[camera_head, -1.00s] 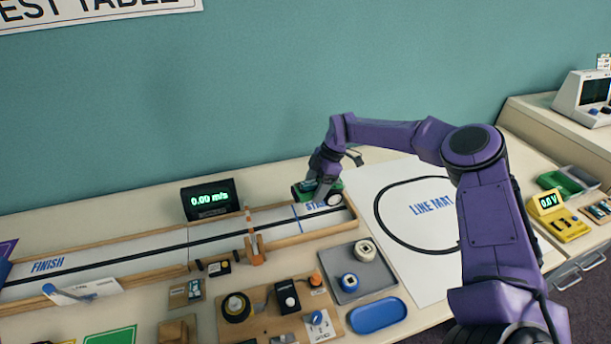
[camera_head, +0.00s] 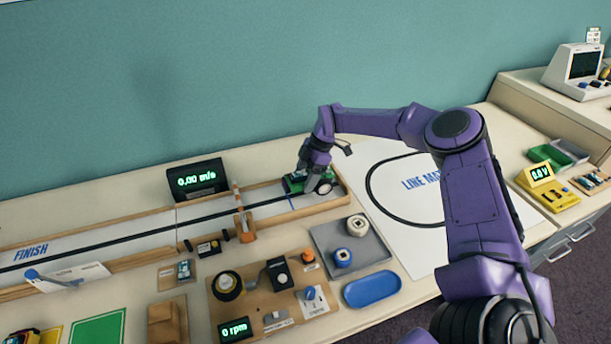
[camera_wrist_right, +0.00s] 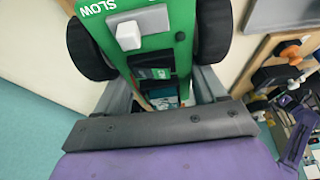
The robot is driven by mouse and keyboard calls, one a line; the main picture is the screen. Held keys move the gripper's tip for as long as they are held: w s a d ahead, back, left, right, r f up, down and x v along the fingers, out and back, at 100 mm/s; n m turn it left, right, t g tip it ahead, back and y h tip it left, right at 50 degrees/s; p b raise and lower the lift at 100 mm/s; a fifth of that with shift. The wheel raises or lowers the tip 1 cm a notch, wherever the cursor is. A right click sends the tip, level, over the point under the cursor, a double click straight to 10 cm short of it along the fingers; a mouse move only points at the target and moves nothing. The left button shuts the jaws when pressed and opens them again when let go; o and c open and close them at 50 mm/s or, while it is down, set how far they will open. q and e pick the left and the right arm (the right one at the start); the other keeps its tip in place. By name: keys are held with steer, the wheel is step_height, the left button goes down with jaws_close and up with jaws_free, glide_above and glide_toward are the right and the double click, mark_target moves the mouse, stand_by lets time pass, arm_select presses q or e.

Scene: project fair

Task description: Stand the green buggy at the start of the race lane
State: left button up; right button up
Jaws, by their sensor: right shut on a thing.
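The green buggy (camera_head: 296,183) with dark wheels is at the right end of the race lane (camera_head: 140,238), the end opposite the FINISH lettering. My right gripper (camera_head: 312,180) is shut on it from above. In the right wrist view the buggy (camera_wrist_right: 150,45) fills the top, with a white switch, the word SLOW and black tyres; the right gripper (camera_wrist_right: 165,95) has a finger on each side of its body. The gripper and buggy cover the lane's start marking. I cannot tell whether the wheels touch the lane. My left gripper is not in view.
An orange-and-wood gate (camera_head: 244,222) stands across the lane left of the buggy. A speed display (camera_head: 197,181) reading about 0.00 m/s stands behind it. A grey tray (camera_head: 352,262) with two spools and a blue tray (camera_head: 374,289) lie in front. The line mat (camera_head: 400,200) is right.

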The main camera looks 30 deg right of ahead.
steer(key=shift+d+b, duration=0.1)
steer(key=shift+b, duration=0.4)
stand_by(1.0)
steer(key=shift+f+b, duration=0.4)
steer(key=shift+b, duration=0.25)
stand_by(0.5)
steer(key=shift+f+b, duration=0.2)
steer(key=shift+b, duration=0.1)
steer(key=shift+f+b, duration=0.4)
steer(key=shift+b, duration=0.35)
stand_by(0.9)
steer(key=o, duration=1)
steer(key=shift+c, duration=0.2)
steer(key=shift+r, duration=0.1)
steer(key=b+v, duration=0.1)
steer(key=v, duration=0.9)
steer(key=shift+d+r, duration=0.15)
